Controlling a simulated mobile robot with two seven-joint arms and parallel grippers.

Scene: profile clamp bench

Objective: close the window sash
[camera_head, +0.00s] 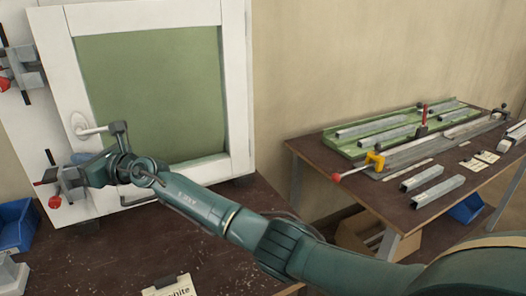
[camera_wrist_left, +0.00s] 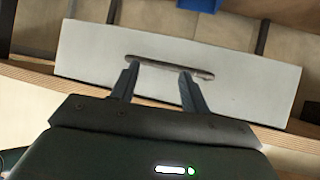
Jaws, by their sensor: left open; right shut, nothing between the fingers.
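The window sash (camera_head: 240,100) is a white frame around a green pane, at the left of the head view. I cannot tell whether it is flush in its frame. Its white lever handle (camera_head: 92,130) points right, roughly level. My right gripper (camera_head: 117,128) is shut and empty, close beside the handle's free end; whether they touch is unclear. My right arm crosses low in front of the sash. My left gripper (camera_wrist_left: 157,82) is open in the left wrist view, its fingers over a pale panel (camera_wrist_left: 255,90) with a dark bar-like handle or slot (camera_wrist_left: 165,65) near their tips.
Clamps with red knobs (camera_head: 54,202) are at the window's left side. A blue bin (camera_head: 17,225) stands at the lower left. On the right, a brown table (camera_head: 400,212) carries a green tray (camera_head: 345,148), metal profiles (camera_head: 437,191) and a yellow clamp (camera_head: 375,161).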

